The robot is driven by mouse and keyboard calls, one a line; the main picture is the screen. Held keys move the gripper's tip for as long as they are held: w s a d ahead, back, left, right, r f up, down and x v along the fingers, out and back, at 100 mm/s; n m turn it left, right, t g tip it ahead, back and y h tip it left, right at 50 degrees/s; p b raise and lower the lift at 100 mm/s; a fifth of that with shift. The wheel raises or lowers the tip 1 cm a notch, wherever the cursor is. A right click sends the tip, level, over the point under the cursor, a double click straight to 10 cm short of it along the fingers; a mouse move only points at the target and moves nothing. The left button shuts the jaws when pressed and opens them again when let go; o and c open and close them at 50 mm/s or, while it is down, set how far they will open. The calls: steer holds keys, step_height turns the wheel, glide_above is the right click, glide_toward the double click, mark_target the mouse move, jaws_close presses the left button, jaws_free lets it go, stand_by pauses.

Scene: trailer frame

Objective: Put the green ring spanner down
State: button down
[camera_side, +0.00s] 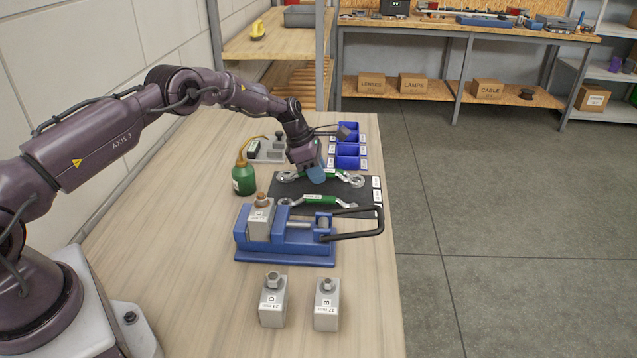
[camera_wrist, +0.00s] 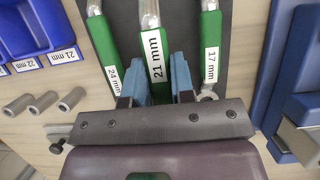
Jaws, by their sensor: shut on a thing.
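Three green ring spanners with silver ends show in the wrist view, labelled 24 mm (camera_wrist: 103,40), 21 mm (camera_wrist: 152,60) and 17 mm (camera_wrist: 210,45). My gripper (camera_wrist: 158,88) is shut on the middle, 21 mm spanner, with a blue finger on each side. That spanner looks larger and nearer the camera than its neighbours; I cannot tell whether it touches the dark mat (camera_side: 365,199). In the side view my gripper (camera_side: 316,176) is over the mat and hides part of the spanners behind it. The 17 mm spanner (camera_side: 318,200) lies on the mat nearer the vice.
A blue vice (camera_side: 285,250) holding a grey block stands in front of the mat. Two grey bolt blocks (camera_side: 273,302) (camera_side: 327,305) stand nearer. A green bottle (camera_side: 243,178) is left of the mat. Blue bins (camera_side: 348,150) stand behind. The table's right edge is close to the mat.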

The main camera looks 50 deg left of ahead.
mark_target(319, 193)
steer(key=shift+w+f, duration=0.2)
steer(key=shift+f, duration=1.6)
steer(key=shift+f, duration=0.1)
steer(key=c, duration=1)
jaws_free()
steer(key=shift+o, duration=0.2)
